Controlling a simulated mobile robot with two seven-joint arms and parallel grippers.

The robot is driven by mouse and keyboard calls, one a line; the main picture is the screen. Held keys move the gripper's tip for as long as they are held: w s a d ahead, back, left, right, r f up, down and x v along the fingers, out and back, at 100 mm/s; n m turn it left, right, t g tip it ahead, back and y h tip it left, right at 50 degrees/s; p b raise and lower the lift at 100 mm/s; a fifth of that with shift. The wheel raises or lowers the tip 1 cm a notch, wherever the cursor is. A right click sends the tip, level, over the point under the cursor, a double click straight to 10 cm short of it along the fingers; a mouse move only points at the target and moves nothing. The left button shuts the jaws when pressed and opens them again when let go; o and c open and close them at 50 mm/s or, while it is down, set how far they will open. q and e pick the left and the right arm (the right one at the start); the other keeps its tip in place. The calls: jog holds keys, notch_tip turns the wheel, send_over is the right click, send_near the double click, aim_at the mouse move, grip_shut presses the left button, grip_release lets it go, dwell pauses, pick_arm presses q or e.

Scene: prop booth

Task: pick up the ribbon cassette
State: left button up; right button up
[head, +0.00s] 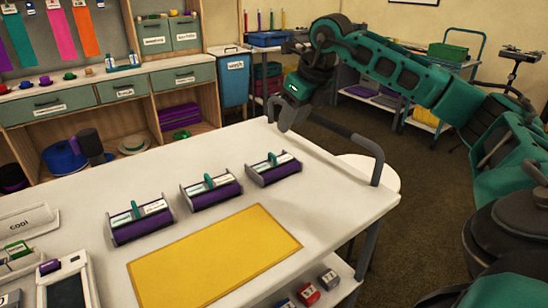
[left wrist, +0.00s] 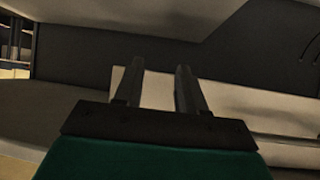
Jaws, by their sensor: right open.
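Three cassette-like holders with purple bodies, white labels and teal grips stand in a row on the white table: a left one (head: 141,228), a middle one (head: 212,194) and a right one (head: 274,171). Their labels are too small to read, so I cannot tell which is the ribbon cassette. My right gripper (head: 284,124) is open and empty above the table's far edge, behind and apart from the right holder. My left gripper (left wrist: 157,70) shows only in the left wrist view, fingers apart with nothing between them.
A yellow mat (head: 214,262) lies bare in front of the holders. A grey rail (head: 358,140) rises at the right edge. Small boxes (head: 308,293) sit on a lower shelf. Drawers and hats line the back left.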

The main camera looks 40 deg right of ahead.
send_near(278, 166)
jog(key=w+a, duration=0.1)
jog(key=shift+w+d+b+x, duration=0.15)
jog(key=shift+b+x, duration=0.15)
jog(key=shift+x, duration=1.15)
jog(key=shift+w+d+b+x, duration=0.1)
jog(key=shift+d+b+x, duration=0.15)
jog(key=shift+x, duration=1.25)
jog(key=shift+r, duration=0.15)
jog(key=shift+c, duration=0.2)
grip_shut()
